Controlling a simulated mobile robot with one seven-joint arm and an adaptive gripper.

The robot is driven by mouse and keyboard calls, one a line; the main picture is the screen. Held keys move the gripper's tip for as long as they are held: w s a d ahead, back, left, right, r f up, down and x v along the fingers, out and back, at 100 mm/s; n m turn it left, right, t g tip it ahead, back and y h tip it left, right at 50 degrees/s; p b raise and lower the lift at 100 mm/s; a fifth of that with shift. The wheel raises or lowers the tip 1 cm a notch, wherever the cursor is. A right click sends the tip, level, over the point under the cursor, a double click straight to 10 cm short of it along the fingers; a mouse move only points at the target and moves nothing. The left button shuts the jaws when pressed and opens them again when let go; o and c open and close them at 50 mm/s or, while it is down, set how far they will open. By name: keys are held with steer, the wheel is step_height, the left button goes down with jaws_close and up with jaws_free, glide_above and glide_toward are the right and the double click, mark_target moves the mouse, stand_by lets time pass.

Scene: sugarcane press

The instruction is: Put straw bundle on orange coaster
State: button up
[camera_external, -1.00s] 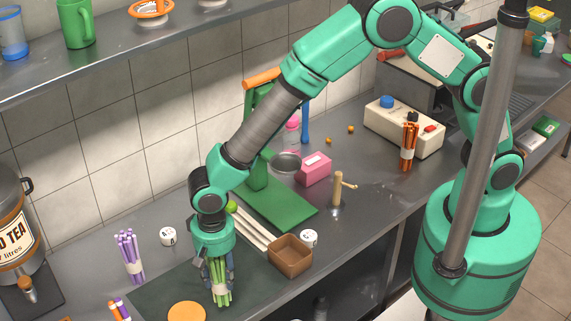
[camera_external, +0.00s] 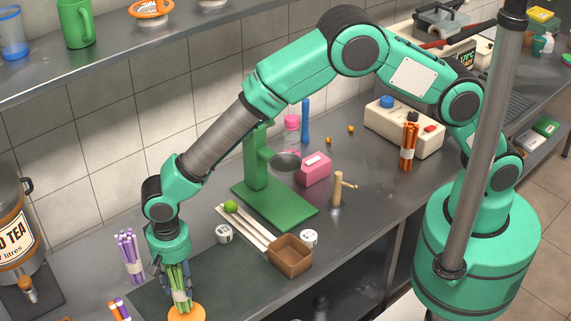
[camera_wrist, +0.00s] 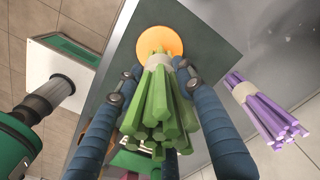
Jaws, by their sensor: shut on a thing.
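My gripper (camera_external: 179,287) points down, shut around a green straw bundle (camera_external: 181,296) with a pale band. The bundle is upright and its lower end shows against the orange coaster (camera_external: 196,315). I cannot tell whether it touches the coaster or is just above it.
The coaster lies on a dark mat (camera_external: 240,275). A purple straw bundle (camera_external: 130,257) stands to the left, and an orange and purple bundle (camera_external: 119,310) is near the bottom edge. A brown box (camera_external: 290,257) and a green stand (camera_external: 272,205) are to the right.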

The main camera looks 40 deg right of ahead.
mark_target(181, 291)
steer(key=shift+f, duration=1.75)
steer(key=shift+f, duration=0.15)
steer(key=o, duration=1.2)
step_height(181, 291, up, 12)
steer(key=shift+r+p, duration=0.15)
steer(key=shift+p, duration=0.2)
